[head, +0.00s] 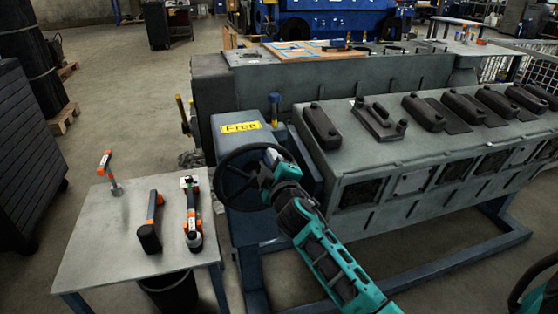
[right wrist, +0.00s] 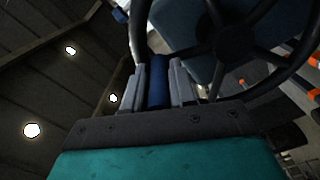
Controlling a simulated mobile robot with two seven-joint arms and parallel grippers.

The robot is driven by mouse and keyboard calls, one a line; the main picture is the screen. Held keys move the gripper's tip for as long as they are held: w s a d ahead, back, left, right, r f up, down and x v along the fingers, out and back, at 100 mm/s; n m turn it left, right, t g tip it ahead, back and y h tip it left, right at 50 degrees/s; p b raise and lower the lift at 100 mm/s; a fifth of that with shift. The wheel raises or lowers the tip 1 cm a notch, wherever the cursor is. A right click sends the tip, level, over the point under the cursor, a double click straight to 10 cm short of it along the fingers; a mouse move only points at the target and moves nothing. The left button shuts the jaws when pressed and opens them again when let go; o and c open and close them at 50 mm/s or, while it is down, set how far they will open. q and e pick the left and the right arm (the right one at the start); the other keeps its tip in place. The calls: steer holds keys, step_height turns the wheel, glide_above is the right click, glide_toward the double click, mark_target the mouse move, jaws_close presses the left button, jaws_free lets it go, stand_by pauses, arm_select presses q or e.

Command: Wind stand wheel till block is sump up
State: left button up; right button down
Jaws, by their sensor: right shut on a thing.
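The stand wheel (head: 222,168) is a dark spoked ring on the blue-grey stand housing (head: 235,142), which bears a yellow "Free" label (head: 240,127). My right gripper (head: 272,165) is at the wheel's right side. In the right wrist view, its fingers (right wrist: 158,85) are shut on a blue cylindrical handle (right wrist: 157,80) beside the wheel's rim (right wrist: 140,35). The long grey block (head: 360,140) lies in the stand's blue frame (head: 485,240). Several dark covers (head: 321,125) lie along its upper face, and a row of openings shows on its near side. My left gripper is out of view.
A small table (head: 95,235) at left holds orange-and-black tools (head: 193,215) and an upright orange-handled tool (head: 110,172). A black bin (head: 170,292) is under it. A blue-topped lever (head: 274,100) stands behind the wheel. Open floor lies back left.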

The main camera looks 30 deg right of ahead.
mark_target(255, 154)
steer(key=shift+w+a+r+n+p, duration=0.1)
steer(key=shift+w+a+r+n, duration=0.05)
steer(key=shift+a+n, duration=0.4)
steer(key=shift+w+a+r+n+p, duration=0.1)
steer(key=shift+a+r+n, duration=0.1)
steer(key=shift+a+n, duration=0.35)
steer(key=shift+w+a+r+n+p, duration=0.15)
steer(key=shift+a+n, duration=0.25)
steer(key=shift+n, duration=0.2)
steer(key=c, duration=1)
jaws_free()
steer(key=shift+f, duration=0.15)
steer(key=shift+o, duration=0.4)
steer(key=shift+d, duration=0.1)
steer(key=shift+s+f, duration=0.1)
steer(key=shift+s, duration=0.15)
steer(key=v, duration=1.2)
steer(key=shift+s, duration=0.3)
